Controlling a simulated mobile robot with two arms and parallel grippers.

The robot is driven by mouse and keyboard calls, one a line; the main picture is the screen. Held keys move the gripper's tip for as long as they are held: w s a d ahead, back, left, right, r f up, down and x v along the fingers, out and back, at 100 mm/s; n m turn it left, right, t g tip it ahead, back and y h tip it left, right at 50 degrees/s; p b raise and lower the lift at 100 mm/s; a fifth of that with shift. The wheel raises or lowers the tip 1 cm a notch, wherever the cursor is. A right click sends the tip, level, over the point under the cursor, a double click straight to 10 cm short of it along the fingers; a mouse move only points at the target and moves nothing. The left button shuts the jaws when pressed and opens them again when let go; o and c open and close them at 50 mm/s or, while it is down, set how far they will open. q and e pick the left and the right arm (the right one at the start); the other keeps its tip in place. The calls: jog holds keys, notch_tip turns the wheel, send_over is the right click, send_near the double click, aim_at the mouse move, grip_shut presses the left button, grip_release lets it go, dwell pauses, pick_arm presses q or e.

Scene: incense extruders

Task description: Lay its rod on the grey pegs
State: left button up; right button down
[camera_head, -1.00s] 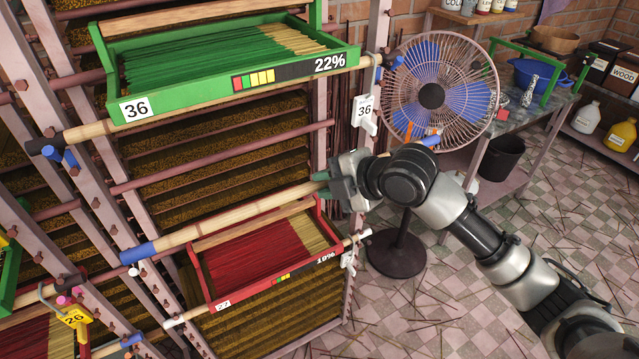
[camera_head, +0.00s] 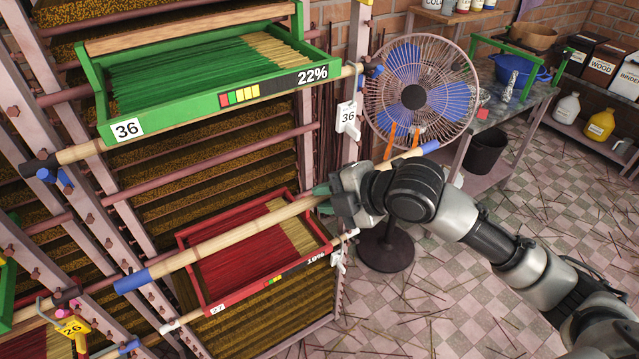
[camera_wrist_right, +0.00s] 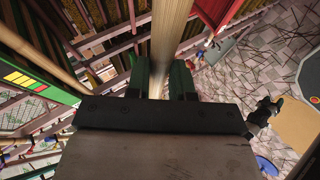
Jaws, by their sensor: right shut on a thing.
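A long bamboo rod (camera_head: 225,240) with blue ends is in my right gripper (camera_head: 326,192), which is shut on it near its right part. The rod slants across the head view, in front of the rack and crossing over the red tray (camera_head: 192,286) in the picture. Its blue left end (camera_head: 131,284) is clear of the gripper. In the right wrist view the rod (camera_wrist_right: 172,40) runs between the dark green fingers (camera_wrist_right: 160,80). Small pegs stick out of the rack post (camera_head: 120,214), but I cannot tell which are grey. My left gripper is not in view.
A green tray (camera_head: 215,113) marked 36 sits above on its own rod. The red tray, marked 27, is below. A fan (camera_head: 418,92) stands close behind my right arm. A workbench (camera_head: 500,125) is farther back. The tiled floor (camera_head: 430,300) at right is mostly open, with scattered sticks.

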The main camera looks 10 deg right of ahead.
jog(key=s+d+p, duration=0.4)
jog(key=s+p, duration=0.1)
jog(key=s, duration=0.7)
jog(key=shift+s, duration=0.35)
dwell(0.5)
